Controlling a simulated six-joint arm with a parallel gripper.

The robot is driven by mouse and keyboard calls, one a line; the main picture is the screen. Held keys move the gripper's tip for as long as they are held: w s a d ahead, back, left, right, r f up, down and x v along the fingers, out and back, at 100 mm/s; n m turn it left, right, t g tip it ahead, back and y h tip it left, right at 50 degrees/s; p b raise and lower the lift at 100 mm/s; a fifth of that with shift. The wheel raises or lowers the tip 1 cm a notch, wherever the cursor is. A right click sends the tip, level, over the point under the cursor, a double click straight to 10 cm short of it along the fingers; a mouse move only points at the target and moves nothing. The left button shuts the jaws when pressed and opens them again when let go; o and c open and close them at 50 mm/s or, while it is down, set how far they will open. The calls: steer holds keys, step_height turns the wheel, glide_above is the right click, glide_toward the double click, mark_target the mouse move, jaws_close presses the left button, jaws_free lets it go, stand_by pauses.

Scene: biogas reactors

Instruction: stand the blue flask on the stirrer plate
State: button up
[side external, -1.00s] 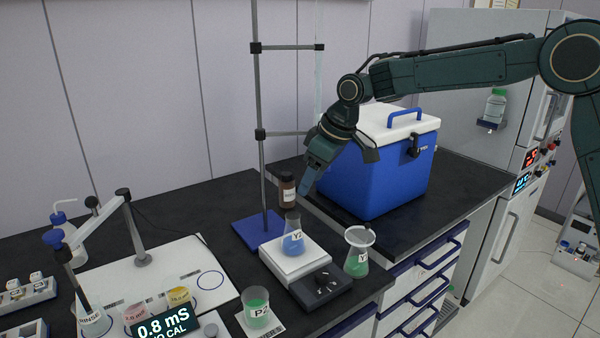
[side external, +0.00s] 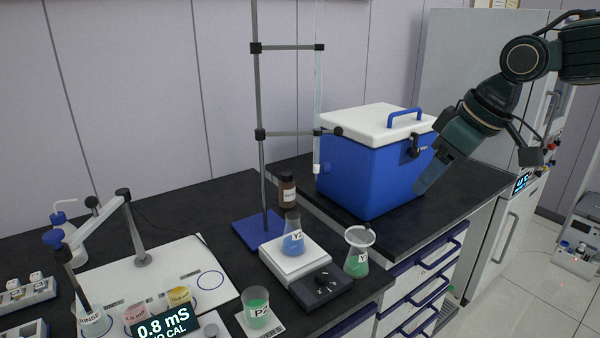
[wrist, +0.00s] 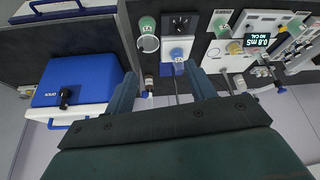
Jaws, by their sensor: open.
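The blue flask (side external: 292,238), labelled Y2, stands upright on the white top of the stirrer plate (side external: 283,266). In the wrist view the blue flask (wrist: 178,54) also shows on the stirrer plate (wrist: 180,26). My gripper (side external: 420,188) is off to the right, in front of the blue cool box, well apart from the flask. In the wrist view my gripper's two fingers (wrist: 160,92) are spread with nothing between them.
A flask with green liquid (side external: 357,254) stands right of the stirrer plate. A green beaker (side external: 257,310) stands in front. A burette stand (side external: 262,150) and brown bottle (side external: 287,190) are behind. The cool box (side external: 370,165) fills the bench's right part.

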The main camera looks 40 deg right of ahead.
steer(key=s+d+f+m, duration=0.1)
steer(key=s+f, duration=0.1)
steer(key=s, duration=0.5)
steer(key=s+d+f+m+h, duration=0.1)
steer(key=s+d+f, duration=0.1)
steer(key=s, duration=0.5)
steer(key=shift+s+f, duration=0.25)
